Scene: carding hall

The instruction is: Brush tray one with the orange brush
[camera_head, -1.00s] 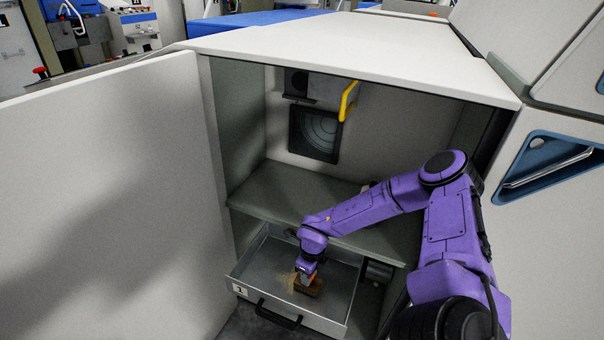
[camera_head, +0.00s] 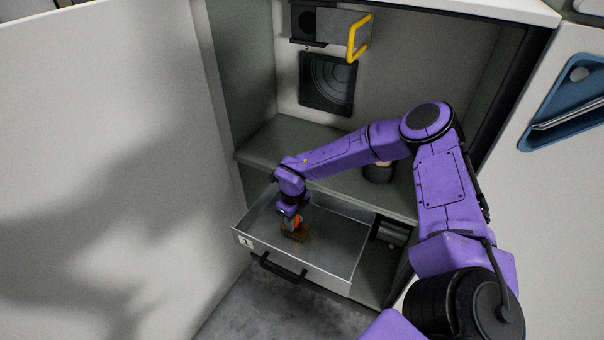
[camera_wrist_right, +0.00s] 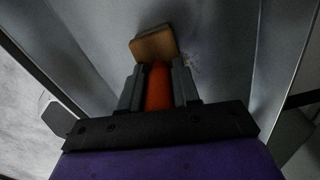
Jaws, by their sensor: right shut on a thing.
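The orange brush (camera_head: 296,232) has an orange handle and a brown block head. It is down inside an open grey metal tray (camera_head: 325,277), towards its left part. My right gripper (camera_head: 292,220) is shut on the handle. The right wrist view shows the orange handle (camera_wrist_right: 159,90) between the two fingers and the brown head beyond them. The head appears to be at the tray floor; contact is hard to tell. Faint specks lie beside it. The tray's front carries a small label, too small to read surely, and a black handle (camera_head: 279,268). My left gripper is out of view.
A large pale door (camera_head: 110,170) stands open at the left. A grey shelf (camera_head: 265,150) lies above and behind the tray, with a dark round container (camera_head: 378,173) on it. A yellow handle (camera_head: 359,38) sticks out above. A dark cylinder (camera_head: 390,233) sits right of the tray.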

